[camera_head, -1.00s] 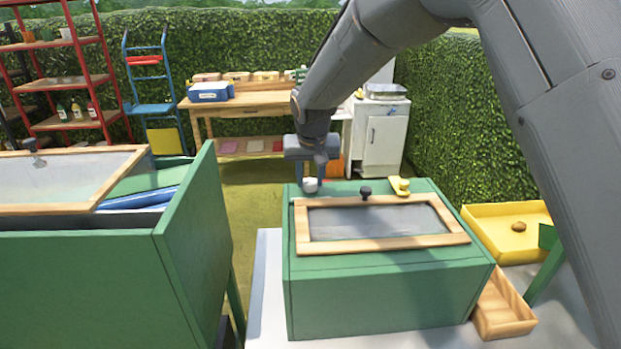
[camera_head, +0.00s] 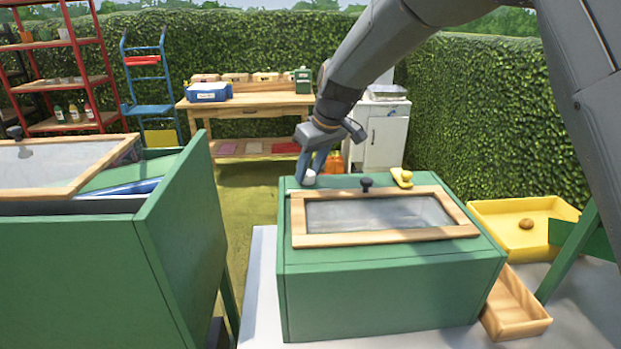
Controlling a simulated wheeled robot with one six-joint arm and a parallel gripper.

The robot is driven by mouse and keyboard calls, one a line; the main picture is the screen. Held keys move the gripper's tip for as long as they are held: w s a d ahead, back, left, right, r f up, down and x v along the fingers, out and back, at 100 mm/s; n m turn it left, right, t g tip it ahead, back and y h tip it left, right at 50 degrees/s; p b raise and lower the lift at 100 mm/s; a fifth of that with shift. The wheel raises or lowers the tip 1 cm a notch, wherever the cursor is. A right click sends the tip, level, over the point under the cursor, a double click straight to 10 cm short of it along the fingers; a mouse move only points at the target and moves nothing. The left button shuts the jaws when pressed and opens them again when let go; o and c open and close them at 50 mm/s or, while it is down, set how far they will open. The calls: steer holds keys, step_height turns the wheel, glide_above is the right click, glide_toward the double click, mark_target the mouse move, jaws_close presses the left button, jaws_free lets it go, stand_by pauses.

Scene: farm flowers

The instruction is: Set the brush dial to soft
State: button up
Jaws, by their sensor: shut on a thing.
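A green box machine (camera_head: 390,300) stands on a pale table, with a wood-framed window (camera_head: 375,240) in its top. A small white knob (camera_head: 308,177) sits at the back left of the top. It looks like a dial, but no markings are readable. My gripper (camera_head: 309,172) points down at it and is shut on it, partly hiding it. The gripper is turned and tilted. A yellow lever-like part (camera_head: 402,177) sits at the back right of the top. A black knob (camera_head: 366,184) stands at the window frame's back edge.
A yellow tray (camera_head: 490,215) holding a brown lump and a wooden box (camera_head: 515,305) lie to the right. A larger green bin (camera_head: 70,270) with a tilted framed lid stands at the left. A workbench (camera_head: 250,105) and white cabinet (camera_head: 385,137) are behind.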

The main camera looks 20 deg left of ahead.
steer(key=n+b, duration=0.1)
steer(key=n, duration=0.1)
steer(key=n+g+b, duration=0.1)
steer(key=b, duration=0.1)
steer(key=n+g+b, duration=0.1)
steer(key=n, duration=0.1)
steer(key=shift+w+f+n+b, duration=0.1)
steer(key=shift+w+n+b, duration=0.2)
steer(key=shift+b, duration=0.1)
steer(key=n+g+b, duration=0.1)
steer(key=n+g, duration=0.1)
steer(key=n, duration=0.2)
steer(key=shift+w+n+b, duration=0.1)
steer(key=shift+n+b, duration=0.3)
steer(key=shift+n, duration=0.3)
steer(key=o, duration=1)
steer(key=shift+b+v, duration=0.45)
steer(key=shift+v, duration=3.6)
steer(key=shift+a, duration=0.15)
